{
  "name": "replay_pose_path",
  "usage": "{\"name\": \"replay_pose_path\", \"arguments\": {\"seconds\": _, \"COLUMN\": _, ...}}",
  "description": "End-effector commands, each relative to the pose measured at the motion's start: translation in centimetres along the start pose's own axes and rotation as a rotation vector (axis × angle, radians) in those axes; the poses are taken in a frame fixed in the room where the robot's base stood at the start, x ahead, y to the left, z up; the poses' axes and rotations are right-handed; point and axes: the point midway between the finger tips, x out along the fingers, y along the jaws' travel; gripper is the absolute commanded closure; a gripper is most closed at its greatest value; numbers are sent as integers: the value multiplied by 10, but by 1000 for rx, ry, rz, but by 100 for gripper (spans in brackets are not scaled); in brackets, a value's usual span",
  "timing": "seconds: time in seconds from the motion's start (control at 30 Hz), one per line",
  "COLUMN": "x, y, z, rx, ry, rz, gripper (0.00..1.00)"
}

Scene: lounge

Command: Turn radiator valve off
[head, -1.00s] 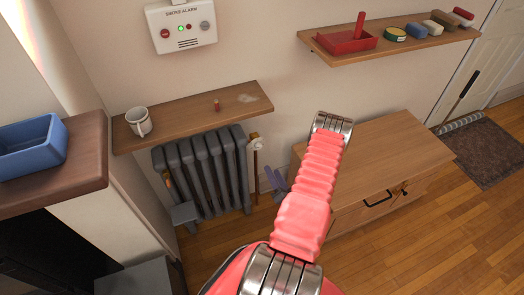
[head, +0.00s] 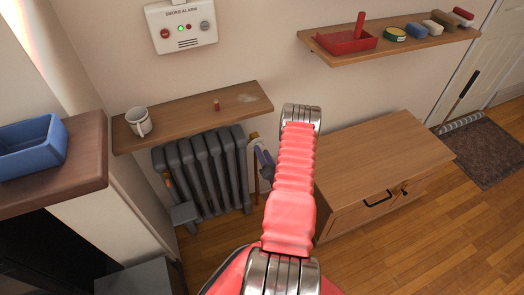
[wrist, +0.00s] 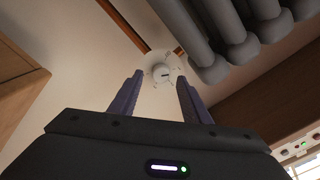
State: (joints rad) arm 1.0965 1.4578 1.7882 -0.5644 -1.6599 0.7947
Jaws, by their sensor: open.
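The radiator valve (wrist: 161,72) is a round white knob with a dark pointer mark, set on a pale dial plate with small marks. In the wrist view it appears between the tips of my gripper (wrist: 159,78). The two dark purple fingers are apart, one on each side of the knob, with nothing held. I cannot tell whether they touch it or how far off it is. In the head view my gripper (head: 264,163) is at the right end of the grey radiator (head: 205,172), largely covering the valve.
A wooden shelf (head: 190,116) with a white mug (head: 138,121) is above the radiator. A wooden cabinet (head: 385,150) stands to the right of my arm. A smoke alarm (head: 180,25) hangs on the wall above. Open wooden floor lies at the lower right.

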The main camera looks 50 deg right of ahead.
Motion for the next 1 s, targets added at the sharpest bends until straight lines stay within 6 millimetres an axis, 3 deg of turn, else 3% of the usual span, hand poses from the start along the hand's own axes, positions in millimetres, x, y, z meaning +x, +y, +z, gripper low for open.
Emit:
{"name": "replay_pose_path", "arguments": {"seconds": 0.2, "x": 18, "y": 0, "z": 0, "rx": 0, "ry": 0, "rz": 0, "gripper": 57}}
{"name": "replay_pose_path", "arguments": {"seconds": 0.5, "x": 20, "y": 0, "z": 0, "rx": 0, "ry": 0, "rz": 1, "gripper": 57}}
{"name": "replay_pose_path", "arguments": {"seconds": 1.0, "x": 19, "y": 1, "z": 0, "rx": 0, "ry": 0, "rz": 3, "gripper": 91}}
